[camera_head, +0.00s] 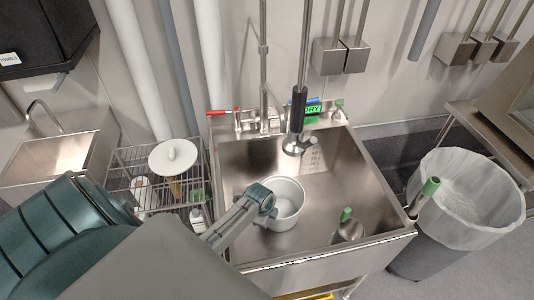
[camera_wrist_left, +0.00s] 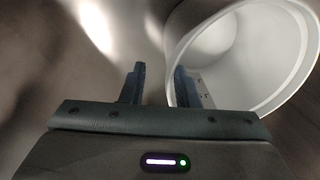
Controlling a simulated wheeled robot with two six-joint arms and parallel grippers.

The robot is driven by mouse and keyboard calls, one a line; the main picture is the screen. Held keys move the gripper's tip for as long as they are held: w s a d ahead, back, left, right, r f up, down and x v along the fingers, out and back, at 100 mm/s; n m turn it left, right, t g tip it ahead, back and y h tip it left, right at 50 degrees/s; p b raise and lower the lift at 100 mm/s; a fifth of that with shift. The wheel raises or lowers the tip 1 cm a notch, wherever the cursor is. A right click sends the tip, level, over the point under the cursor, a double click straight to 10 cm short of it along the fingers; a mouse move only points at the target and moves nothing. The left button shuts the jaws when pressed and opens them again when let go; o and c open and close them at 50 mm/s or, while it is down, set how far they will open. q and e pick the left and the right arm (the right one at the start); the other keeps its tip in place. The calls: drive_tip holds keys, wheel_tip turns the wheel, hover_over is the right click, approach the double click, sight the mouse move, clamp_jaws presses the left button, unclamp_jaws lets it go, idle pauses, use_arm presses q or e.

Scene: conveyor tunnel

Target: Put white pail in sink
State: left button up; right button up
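The white pail (camera_head: 288,208) is inside the steel sink (camera_head: 345,188), towards its left front, with its open mouth facing up. I cannot tell for sure whether its bottom rests on the basin floor. My left gripper (camera_head: 266,199) reaches over the sink's left edge to the pail's left rim. In the left wrist view, its two fingers (camera_wrist_left: 160,85) stand apart. The pail (camera_wrist_left: 245,60) fills the upper right there, and the right finger overlaps its near rim. Whether that finger touches the rim is unclear. My right gripper is not in view.
A sprayer (camera_head: 297,140) hangs over the sink. A steel cup (camera_head: 348,231) with a green-handled tool stands at the basin's right front. A wire rack (camera_head: 140,180) with a white lid (camera_head: 173,157) is at left. A lined trash bin (camera_head: 462,205) stands at right.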

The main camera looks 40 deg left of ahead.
use_arm(q)
drive_tip(key=v, duration=1.2)
drive_tip(key=shift+r+b, duration=0.35)
drive_tip(key=shift+b, duration=0.05)
